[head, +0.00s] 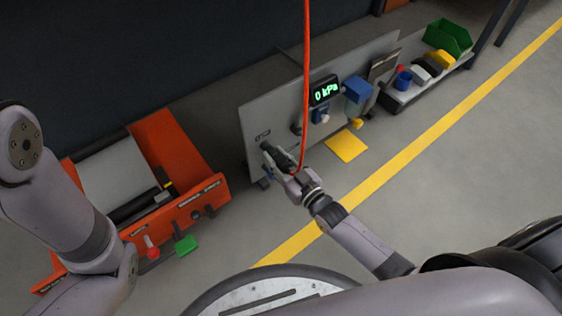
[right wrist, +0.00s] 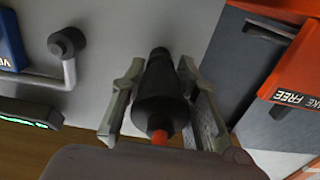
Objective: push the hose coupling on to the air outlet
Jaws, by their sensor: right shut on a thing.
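My right gripper (head: 285,164) is shut on the black hose coupling (head: 274,154) in front of the grey upright panel (head: 262,112). In the right wrist view the coupling (right wrist: 160,98) lies between the two fingers, its far end pointing at the panel. The orange-red hose (head: 306,60) hangs from above and loops down to the gripper; its orange end shows at the coupling's near end. The air outlet is not clearly seen; the coupling may hide it. I cannot tell whether the coupling touches it. My left arm shows at the left, but its gripper is not in view.
A display (head: 325,92) on the panel reads 0 kPa. A dark knob (right wrist: 67,42) with a grey pipe is beside the coupling. An orange machine (head: 180,160) stands at the left. A low bench with bins (head: 448,37) stands at the right.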

